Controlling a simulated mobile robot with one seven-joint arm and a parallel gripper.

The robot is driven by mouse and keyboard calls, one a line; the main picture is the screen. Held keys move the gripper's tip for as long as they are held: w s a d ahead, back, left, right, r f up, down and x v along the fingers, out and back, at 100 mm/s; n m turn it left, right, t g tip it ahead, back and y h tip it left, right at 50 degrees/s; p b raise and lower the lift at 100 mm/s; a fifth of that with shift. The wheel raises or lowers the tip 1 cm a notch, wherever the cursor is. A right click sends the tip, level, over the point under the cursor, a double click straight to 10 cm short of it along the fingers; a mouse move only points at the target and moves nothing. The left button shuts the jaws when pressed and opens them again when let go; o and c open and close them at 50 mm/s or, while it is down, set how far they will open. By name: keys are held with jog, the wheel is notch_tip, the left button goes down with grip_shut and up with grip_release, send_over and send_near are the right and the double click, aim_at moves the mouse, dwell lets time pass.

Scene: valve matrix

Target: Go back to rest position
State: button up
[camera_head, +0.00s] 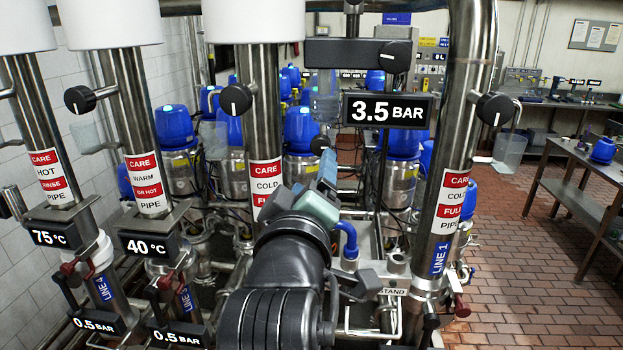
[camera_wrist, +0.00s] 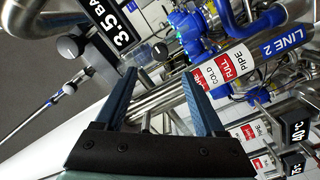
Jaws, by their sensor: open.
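My gripper shows in the wrist view (camera_wrist: 158,78) with its two blue-grey fingers spread apart and nothing between them. In the head view my gripper (camera_head: 327,168) is at the end of my dark arm in the lower middle, pointing away into the pipework. Beyond the fingers in the wrist view is a steel pipe with a red and white COLD FULL PIPE label (camera_wrist: 222,66) and a blue LINE 2 band (camera_wrist: 287,40). The fingers appear to hold nothing. Whether they touch any pipe cannot be told.
Steel pipes with labels (camera_head: 457,200) stand left, middle and right. Black knobs (camera_head: 235,99) stick out from them. A 3.5 BAR display (camera_head: 387,110) hangs above my gripper. Blue-topped valves (camera_head: 300,130) crowd behind. The tiled floor (camera_head: 530,250) at right is open beside a steel table (camera_head: 572,202).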

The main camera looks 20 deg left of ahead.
jog(key=s+d+r+m+t+h+b, duration=0.5)
jog(key=s+d+r+m+t, duration=0.5)
jog(key=d, duration=0.7)
jog(key=s+r+m+b, duration=0.2)
jog(key=s+r+m, duration=0.1)
jog(key=s+r, duration=0.1)
jog(key=shift+s+r+m, duration=0.25)
jog(key=shift+r+m, duration=0.05)
jog(key=shift+r, duration=0.15)
